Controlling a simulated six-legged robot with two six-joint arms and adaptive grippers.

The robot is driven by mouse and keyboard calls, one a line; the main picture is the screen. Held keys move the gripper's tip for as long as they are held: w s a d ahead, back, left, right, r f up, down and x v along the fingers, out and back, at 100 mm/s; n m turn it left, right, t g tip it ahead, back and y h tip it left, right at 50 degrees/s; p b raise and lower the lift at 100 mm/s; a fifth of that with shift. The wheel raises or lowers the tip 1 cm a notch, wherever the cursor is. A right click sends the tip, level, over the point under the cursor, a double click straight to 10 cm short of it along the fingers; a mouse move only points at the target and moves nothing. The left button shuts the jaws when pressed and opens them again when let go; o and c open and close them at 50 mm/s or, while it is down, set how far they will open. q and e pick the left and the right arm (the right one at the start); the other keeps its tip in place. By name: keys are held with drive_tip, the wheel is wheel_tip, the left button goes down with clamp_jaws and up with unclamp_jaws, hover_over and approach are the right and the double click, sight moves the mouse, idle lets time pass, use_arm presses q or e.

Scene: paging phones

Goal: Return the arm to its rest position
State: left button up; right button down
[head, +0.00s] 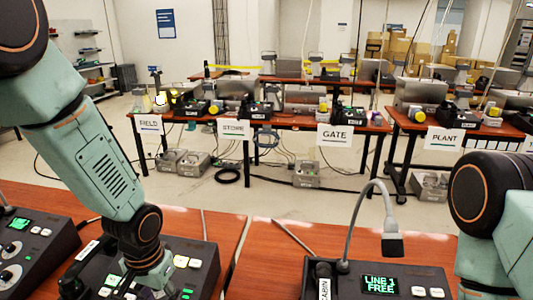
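My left arm comes down from the upper left, and its gripper (152,280) is low over the dark phone console (200,262) on the front left desk. The fingertips are small and dark against the console, so I cannot tell whether they are open or shut, or whether they touch it. My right arm shows only as links at the right edge; its gripper is out of the picture. A second console (345,284) on the right desk has a gooseneck microphone (391,244), a "CABIN" label and a screen (380,284) reading "LINE 3 FREE".
Another console (35,245) with a green screen stands at the far left. Wooden desks (300,232) fill the front. Across the open floor, back tables carry phones and signs FIELD (149,124), STORE (233,129), GATE (341,136) and PLANT (443,139).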

use_arm(q)
drive_tip(key=s+d+f+n+b, duration=0.2)
drive_tip(key=s+f+b, duration=0.8)
drive_tip(key=s+f, duration=1.3)
wheel_tip(320, 180, down, 3)
drive_tip(key=shift+s+d+f+g, duration=0.1)
drive_tip(key=shift+s+d+g, duration=0.1)
drive_tip(key=shift+s+g, duration=0.15)
